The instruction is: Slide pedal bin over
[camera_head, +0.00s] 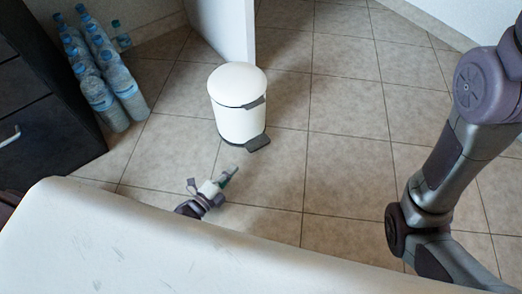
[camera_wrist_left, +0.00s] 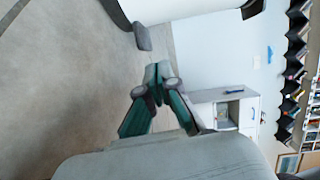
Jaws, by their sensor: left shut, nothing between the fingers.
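The white pedal bin (camera_head: 238,112) stands upright on the tiled floor in the head view, lid down, with a dark pedal (camera_head: 258,143) at its lower right. My left gripper (camera_head: 230,173) is in front of the bin, below it in the picture, and apart from it. In the left wrist view the gripper (camera_wrist_left: 158,72) has its fingertips together with nothing between them. The bin (camera_wrist_left: 180,8) shows there only in part at the top edge, with its pedal (camera_wrist_left: 142,37) beside the fingertips. My right gripper is out of view; only my right arm shows.
Several water bottles (camera_head: 110,90) stand at the left by a dark drawer cabinet (camera_head: 40,115). A white panel edge (camera_head: 225,30) stands just behind the bin. The tiled floor right of the bin is clear. A white cabinet (camera_wrist_left: 225,108) and disc shelves (camera_wrist_left: 290,70) show in the wrist view.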

